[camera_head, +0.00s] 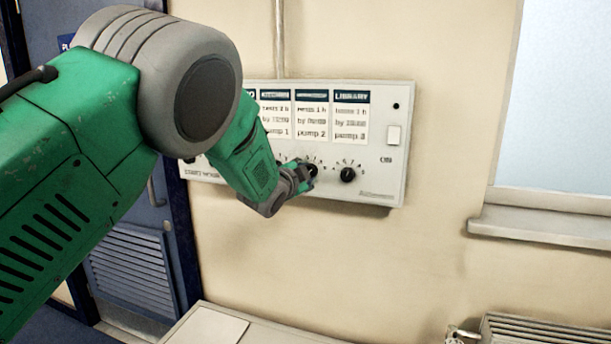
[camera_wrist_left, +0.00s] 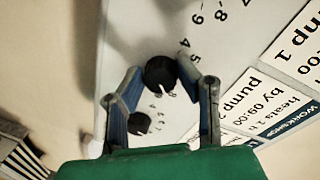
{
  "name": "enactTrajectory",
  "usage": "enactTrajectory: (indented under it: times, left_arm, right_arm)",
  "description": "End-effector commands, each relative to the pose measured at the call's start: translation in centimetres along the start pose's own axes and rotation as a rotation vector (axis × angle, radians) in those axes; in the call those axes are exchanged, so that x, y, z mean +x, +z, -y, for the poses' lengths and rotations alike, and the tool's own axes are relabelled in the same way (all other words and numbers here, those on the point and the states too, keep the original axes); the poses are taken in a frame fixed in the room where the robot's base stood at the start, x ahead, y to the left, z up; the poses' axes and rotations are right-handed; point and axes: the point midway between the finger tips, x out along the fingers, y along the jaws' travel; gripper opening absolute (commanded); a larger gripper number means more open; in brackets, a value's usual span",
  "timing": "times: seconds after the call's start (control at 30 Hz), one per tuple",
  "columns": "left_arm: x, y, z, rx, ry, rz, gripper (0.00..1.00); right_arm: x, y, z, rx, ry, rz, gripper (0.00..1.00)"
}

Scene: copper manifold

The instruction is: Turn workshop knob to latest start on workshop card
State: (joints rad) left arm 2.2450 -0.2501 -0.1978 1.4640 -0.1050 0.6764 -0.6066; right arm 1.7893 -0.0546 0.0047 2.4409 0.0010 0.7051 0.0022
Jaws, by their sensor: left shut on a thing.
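The workshop card (camera_wrist_left: 252,103) shows in the left wrist view, turned on its side. It reads "heats 1 h", "by 09:00", "pump 2". In the head view it is the third card (camera_head: 312,118), left of the library card. The black workshop knob (camera_wrist_left: 160,72) sits between the fingertips of my left gripper (camera_wrist_left: 172,78), which is shut on it. Printed digits ring the knob; a small notch shows on its lower edge. In the head view my left gripper (camera_head: 305,177) covers most of this knob. My right gripper is not in view.
The library knob (camera_head: 347,174) is close on the right, and also shows in the left wrist view (camera_wrist_left: 139,123). A pale switch (camera_head: 393,135) is at the panel's right. A window sill (camera_head: 540,228) is farther right. Bare wall lies below the panel.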

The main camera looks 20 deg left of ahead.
Motion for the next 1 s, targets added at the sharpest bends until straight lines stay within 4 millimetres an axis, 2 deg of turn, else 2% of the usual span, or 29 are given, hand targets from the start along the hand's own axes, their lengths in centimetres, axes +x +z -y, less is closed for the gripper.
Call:
enactTrajectory:
  times: [0.07,0.1,0.13,0.17,0.67,0.77,1.0]
  left_arm:
    - [0.1,-0.5,0.6,0.000,-0.011,-0.011,0.01]
    - [0.1,-0.5,0.6,0.000,-0.011,-0.011,0.33]
    - [0.1,-0.5,0.6,0.000,-0.011,-0.011,0.44]
    - [0.1,-0.5,0.5,0.000,-0.010,-0.010,0.50]
    - [-0.5,-0.2,0.1,0.000,-0.002,-0.003,0.50]
    - [-1.5,-0.3,0.2,0.000,-0.003,-0.003,0.50]
    - [-6.2,-0.2,0.1,0.000,-0.003,-0.002,0.50]
  right_arm:
    - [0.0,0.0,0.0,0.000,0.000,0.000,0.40]
    - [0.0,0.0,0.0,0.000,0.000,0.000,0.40]
    - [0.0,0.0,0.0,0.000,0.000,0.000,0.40]
    - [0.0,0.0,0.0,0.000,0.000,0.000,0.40]
    - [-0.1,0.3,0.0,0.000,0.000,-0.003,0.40]
    - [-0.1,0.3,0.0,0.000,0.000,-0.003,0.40]
    - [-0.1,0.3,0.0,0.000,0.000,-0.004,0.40]
